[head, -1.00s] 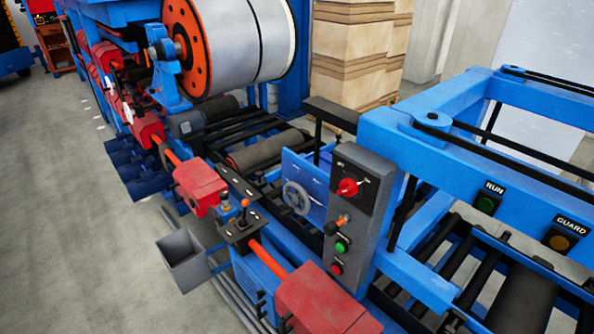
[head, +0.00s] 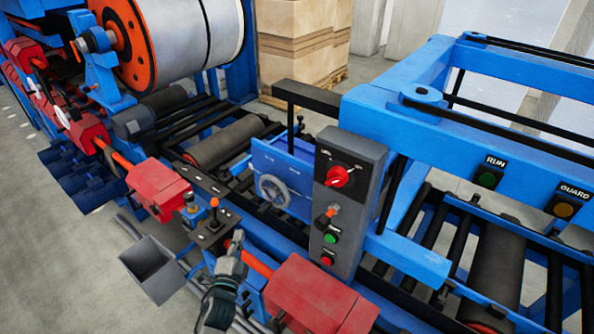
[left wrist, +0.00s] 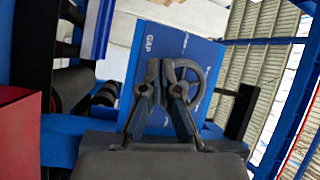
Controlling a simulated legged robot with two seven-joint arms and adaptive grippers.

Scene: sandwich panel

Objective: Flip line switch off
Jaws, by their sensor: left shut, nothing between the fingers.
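A grey control box (head: 345,205) stands at the middle of the head view. On its face are a red rotary switch (head: 341,177) on a black plate, an orange-tipped lever (head: 325,217), a green button (head: 330,238) and a red button (head: 327,260). The small labels are too blurred to read, so I cannot tell which one is the line switch. My left gripper (head: 236,240) is shut and empty, left of and apart from the box. In the left wrist view its fingers (left wrist: 162,66) stand before a blue panel (left wrist: 178,55) with a handwheel. My right gripper is not in view.
A joystick plate (head: 212,218) sits just left of my left gripper. Red housings (head: 318,297) and a blue frame (head: 400,130) surround the box. A blue panel with a grey handwheel (head: 274,190) is behind it. A grey bin (head: 150,268) stands on the floor.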

